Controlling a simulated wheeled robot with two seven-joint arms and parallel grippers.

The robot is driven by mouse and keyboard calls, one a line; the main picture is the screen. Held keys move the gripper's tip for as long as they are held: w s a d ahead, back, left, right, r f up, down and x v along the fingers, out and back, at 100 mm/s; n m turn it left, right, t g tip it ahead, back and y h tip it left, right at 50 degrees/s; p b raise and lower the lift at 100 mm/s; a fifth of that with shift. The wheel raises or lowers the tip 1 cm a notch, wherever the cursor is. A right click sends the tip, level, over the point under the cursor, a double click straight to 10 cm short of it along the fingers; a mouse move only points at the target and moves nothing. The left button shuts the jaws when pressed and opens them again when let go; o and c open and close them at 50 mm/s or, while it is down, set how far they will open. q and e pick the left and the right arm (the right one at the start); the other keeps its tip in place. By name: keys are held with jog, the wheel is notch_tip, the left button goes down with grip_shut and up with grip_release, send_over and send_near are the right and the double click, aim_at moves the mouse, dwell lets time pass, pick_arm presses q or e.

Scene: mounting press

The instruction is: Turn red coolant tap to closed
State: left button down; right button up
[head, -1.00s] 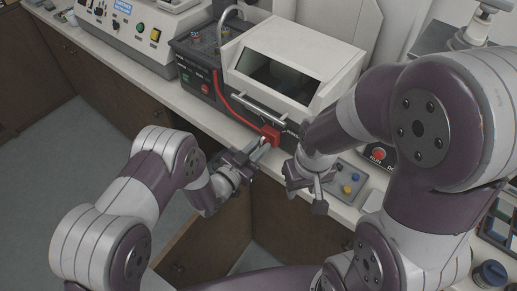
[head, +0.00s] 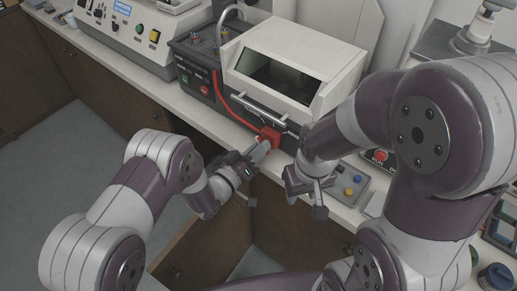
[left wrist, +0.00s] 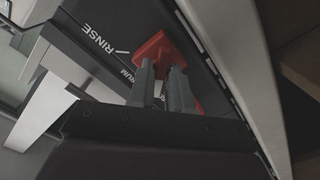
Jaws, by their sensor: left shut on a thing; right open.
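The red coolant tap (head: 270,136) sits low on the front of the white-hooded machine, at the end of a red hose. My left gripper (head: 262,147) reaches it from the front left, with its fingers shut on the red part. In the left wrist view the red tap (left wrist: 157,47) shows at the tips of the two grey fingers (left wrist: 163,76). Its lower part is hidden behind them. The word RINSE and a tick mark show beside it; the other lettering is partly covered. My right gripper (head: 307,197) is open and empty in front of the counter, right of the tap.
The white-hooded machine (head: 320,58) stands on the counter behind the tap, with a metal bar handle (head: 262,108) above it. A grey button panel (head: 350,185) lies to the right, near my right gripper. Free floor (head: 50,170) shows at the left.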

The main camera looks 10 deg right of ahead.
pick_arm(q)
jog(key=shift+f+n, duration=0.15)
jog(key=shift+n, duration=0.35)
jog(key=c, duration=1)
grip_release()
jog(key=shift+c, duration=0.2)
jog(key=b+v, duration=0.1)
jog(key=v, duration=1.1)
jog(key=shift+s+a, duration=0.25)
jog(key=shift+s, duration=0.05)
jog(key=shift+w, duration=0.1)
